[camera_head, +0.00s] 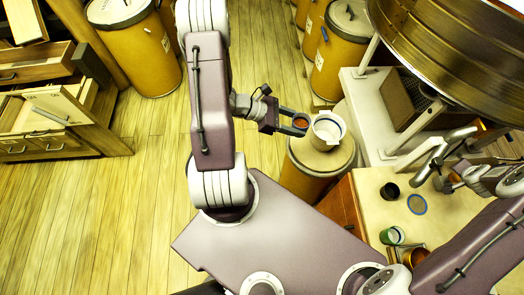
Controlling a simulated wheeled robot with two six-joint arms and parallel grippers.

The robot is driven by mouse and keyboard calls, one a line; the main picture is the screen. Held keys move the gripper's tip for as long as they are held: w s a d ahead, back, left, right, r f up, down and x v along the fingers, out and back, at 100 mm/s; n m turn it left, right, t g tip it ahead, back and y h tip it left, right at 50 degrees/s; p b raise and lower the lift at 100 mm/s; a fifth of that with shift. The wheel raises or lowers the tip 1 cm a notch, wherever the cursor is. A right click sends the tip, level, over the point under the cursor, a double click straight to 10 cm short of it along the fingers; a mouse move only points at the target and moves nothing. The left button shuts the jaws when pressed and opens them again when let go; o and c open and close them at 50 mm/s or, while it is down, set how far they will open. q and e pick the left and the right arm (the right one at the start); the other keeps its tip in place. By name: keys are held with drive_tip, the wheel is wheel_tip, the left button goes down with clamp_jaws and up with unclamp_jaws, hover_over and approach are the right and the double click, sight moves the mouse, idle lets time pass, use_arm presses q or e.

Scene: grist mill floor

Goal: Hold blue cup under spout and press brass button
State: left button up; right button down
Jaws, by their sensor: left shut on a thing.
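My left gripper (289,121) reaches right from the left arm, above the edge of a yellow drum. My right arm comes in from the lower right. Its wrist end (447,183) is small and lies among grey metal parts, so its jaws cannot be read. I cannot clearly make out the spout or the brass button.
A cream counter (368,192) at the right holds a black cup (389,190), a blue-rimmed disc (417,204) and a green cup (392,235). A large round wood-and-metal vat (440,50) overhangs it. Open drawers (45,110) stand left. The left floor is clear.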

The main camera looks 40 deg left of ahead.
use_arm(q)
drive_tip(key=w+a+n+t+y, duration=0.1)
drive_tip(key=w+a+n+t, duration=0.15)
drive_tip(key=w, duration=0.35)
drive_tip(key=w+d+f, duration=0.3)
drive_tip(key=w+d, duration=0.3)
drive_tip(key=d, duration=0.2)
drive_tip(key=s+d+f+m+g+h, duration=0.1)
drive_tip(key=s+d+f+m+g, duration=0.15)
drive_tip(key=d, duration=0.75)
drive_tip(key=s+d+f+m+g+h, duration=0.1)
drive_tip(key=s+d+f, duration=0.2)
drive_tip(key=d, duration=0.7)
drive_tip(key=s+d+f+m+g+h, duration=0.1)
drive_tip(key=s+d+f+m+g, duration=0.2)
drive_tip(key=s+d, duration=0.65)
drive_tip(key=shift+g, duration=0.3)
drive_tip(key=shift+w+d+r, duration=0.1)
drive_tip(key=shift+w+d, duration=0.7)
drive_tip(key=shift+w, duration=0.9)
drive_tip(key=shift+w+d+r, duration=0.1)
drive_tip(key=shift+w+d, duration=0.7)
drive_tip(key=shift+w, duration=0.85)
drive_tip(key=shift+w+d+r, duration=0.1)
drive_tip(key=shift+w+d, duration=0.7)
drive_tip(key=shift+w, duration=0.9)
